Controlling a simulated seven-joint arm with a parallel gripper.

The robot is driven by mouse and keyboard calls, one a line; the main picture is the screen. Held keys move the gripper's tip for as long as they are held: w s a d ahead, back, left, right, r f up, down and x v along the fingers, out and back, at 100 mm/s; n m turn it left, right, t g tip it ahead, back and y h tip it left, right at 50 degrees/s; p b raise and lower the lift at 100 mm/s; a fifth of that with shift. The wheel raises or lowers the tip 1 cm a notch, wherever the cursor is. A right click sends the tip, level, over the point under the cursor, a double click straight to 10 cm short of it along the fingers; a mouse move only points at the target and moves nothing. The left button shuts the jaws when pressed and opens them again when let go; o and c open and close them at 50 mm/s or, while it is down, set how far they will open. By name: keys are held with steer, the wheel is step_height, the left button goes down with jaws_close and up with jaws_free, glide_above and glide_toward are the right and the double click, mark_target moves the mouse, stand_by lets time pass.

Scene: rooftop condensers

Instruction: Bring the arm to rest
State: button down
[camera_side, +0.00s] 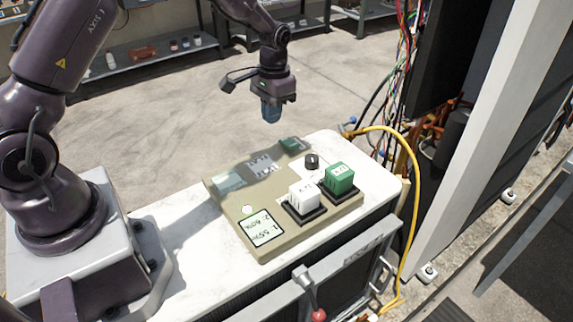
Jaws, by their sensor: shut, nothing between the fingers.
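My gripper (271,114) hangs pointing down above the back edge of the white cabinet top, apart from everything below it. Its fingers are shut and hold nothing. Below it on the cabinet lies a beige panel (236,207). On the panel are a white block (303,199) and a green block (339,179), each on a black base, a black knob (312,161) and a label with writing (262,227).
The white cabinet top (190,232) has bare room at the left. A yellow cable (416,200) loops past its right end, near loose wires and a tall open cabinet (490,110). A red-knobbed lever (318,313) is at the front. Shelves (150,55) stand at the back.

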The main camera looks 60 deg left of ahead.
steer(key=s+d+r+t, duration=0.3)
steer(key=s+d+r, duration=0.1)
steer(key=s+r, duration=0.7)
steer(key=s+d+r+t, duration=0.3)
steer(key=s+d+r, duration=0.2)
steer(key=s+r, duration=0.6)
steer(key=shift+s+d+m+t, duration=0.2)
steer(key=shift+s+m+t, duration=0.15)
steer(key=shift+s, duration=0.3)
